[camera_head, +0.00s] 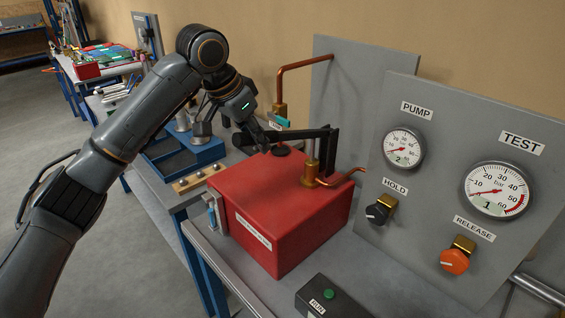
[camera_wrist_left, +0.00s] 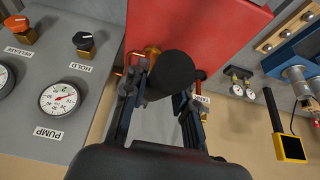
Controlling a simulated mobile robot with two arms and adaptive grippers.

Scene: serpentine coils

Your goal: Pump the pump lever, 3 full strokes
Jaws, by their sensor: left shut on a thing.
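The red pump box (camera_head: 285,205) stands on the grey bench. My left gripper (camera_head: 262,138) is shut on the lever's outer end. In the left wrist view the black round lever grip (camera_wrist_left: 177,68) sits between the fingers of the left gripper (camera_wrist_left: 158,92), with the red box behind. The fingertips are partly hidden in the head view. My right gripper is not in view.
A grey panel right of the box carries the PUMP gauge (camera_head: 403,148), TEST gauge (camera_head: 497,190), black HOLD knob (camera_head: 380,209) and orange RELEASE knob (camera_head: 455,260). Copper pipes (camera_head: 304,64) rise behind the box. A small box with a green button (camera_head: 328,293) sits in front.

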